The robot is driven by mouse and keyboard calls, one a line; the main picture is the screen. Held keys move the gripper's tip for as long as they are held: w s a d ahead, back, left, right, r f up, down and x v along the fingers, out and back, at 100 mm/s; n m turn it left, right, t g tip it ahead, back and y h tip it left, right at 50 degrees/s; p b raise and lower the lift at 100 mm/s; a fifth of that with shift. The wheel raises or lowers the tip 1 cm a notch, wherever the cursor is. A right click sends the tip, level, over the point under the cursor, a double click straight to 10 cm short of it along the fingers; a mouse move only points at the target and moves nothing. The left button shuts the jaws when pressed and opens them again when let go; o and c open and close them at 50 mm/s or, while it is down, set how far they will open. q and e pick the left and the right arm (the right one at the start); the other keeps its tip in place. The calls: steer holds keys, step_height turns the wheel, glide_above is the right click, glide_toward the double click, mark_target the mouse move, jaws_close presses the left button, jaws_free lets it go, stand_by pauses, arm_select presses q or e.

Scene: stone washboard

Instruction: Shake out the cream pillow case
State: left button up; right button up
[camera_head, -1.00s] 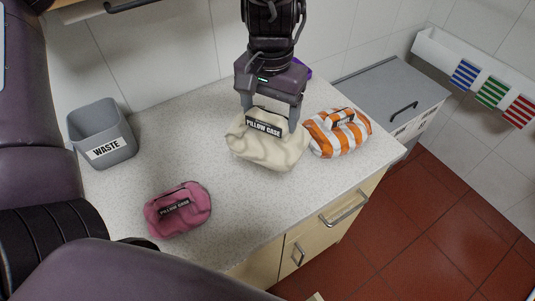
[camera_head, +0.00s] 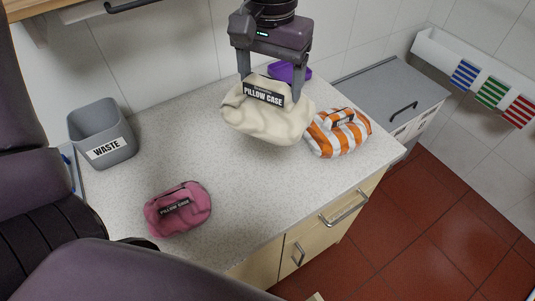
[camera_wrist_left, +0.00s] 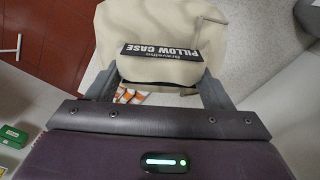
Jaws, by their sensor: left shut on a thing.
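The cream pillow case (camera_head: 268,122) is bunched, with a black "PILLOW CASE" label on its upper side. My left gripper (camera_head: 268,92) is shut on it from above, one finger at each side of the label. The case hangs above the counter and overlaps the striped case in the picture. In the left wrist view the cream case (camera_wrist_left: 160,22) fills the space between and beyond the fingers (camera_wrist_left: 158,88), its label upside down. My right gripper is not in view.
An orange-and-white striped pillow case (camera_head: 341,134) lies to the right. A pink one (camera_head: 178,209) lies front left. A grey waste bin (camera_head: 101,134) stands back left. A purple item (camera_head: 289,71) is partly hidden behind the gripper. The counter's middle (camera_head: 235,195) is clear.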

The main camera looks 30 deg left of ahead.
arm_select(q)
steer(key=shift+s, duration=0.1)
step_height(320, 180, down, 15)
steer(key=shift+r, duration=0.15)
stand_by(0.4)
